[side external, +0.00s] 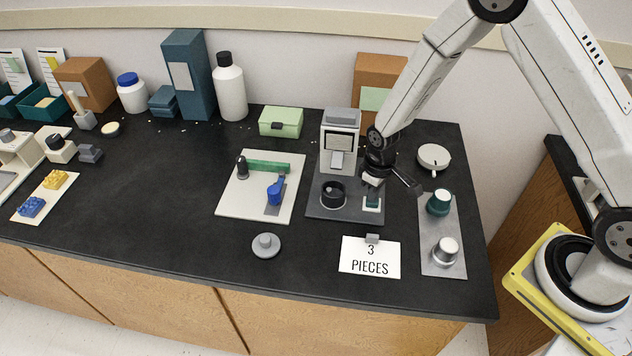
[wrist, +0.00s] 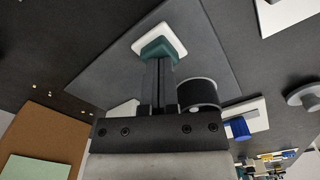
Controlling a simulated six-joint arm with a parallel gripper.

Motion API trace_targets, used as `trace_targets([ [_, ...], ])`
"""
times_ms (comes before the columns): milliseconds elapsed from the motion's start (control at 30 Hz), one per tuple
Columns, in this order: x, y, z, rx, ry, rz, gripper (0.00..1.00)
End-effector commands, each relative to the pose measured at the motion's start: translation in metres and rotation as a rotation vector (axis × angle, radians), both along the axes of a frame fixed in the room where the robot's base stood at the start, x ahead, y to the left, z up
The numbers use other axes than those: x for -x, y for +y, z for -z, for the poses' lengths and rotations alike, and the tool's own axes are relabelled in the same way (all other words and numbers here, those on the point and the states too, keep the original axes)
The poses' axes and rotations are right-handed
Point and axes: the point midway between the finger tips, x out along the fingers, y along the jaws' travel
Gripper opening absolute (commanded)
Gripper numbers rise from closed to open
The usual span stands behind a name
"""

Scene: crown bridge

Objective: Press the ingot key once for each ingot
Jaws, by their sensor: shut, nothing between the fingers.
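A teal key (side external: 372,200) on a white base sits at the front right of a dark grey machine plate (side external: 318,208). It also shows in the wrist view (wrist: 160,46), its white base (wrist: 172,34) around it. My gripper (side external: 374,182) is shut and empty, pointing down over the teal key. In the wrist view the closed fingers (wrist: 158,66) overlap the key; I cannot tell whether they touch it. A white card (side external: 369,259) in front reads "3 PIECES". I cannot make out any ingots with certainty.
A black cup (side external: 333,193) stands left of the key, with a grey-white head (side external: 340,135) behind. A white board (side external: 262,205) with a green bar and blue part lies left. A silver strip (side external: 441,226) bears a green and a silver knob to the right. The table's middle left is clear.

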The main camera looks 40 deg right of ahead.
Motion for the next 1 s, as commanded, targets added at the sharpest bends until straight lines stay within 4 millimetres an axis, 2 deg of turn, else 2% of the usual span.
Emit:
trace_targets([
  [567, -0.001, 0.0, 0.001, -0.001, -0.002, 0.0, 0.0],
  [1000, -0.001, 0.0, -0.02, -0.001, -0.002, 0.0, 0.0],
])
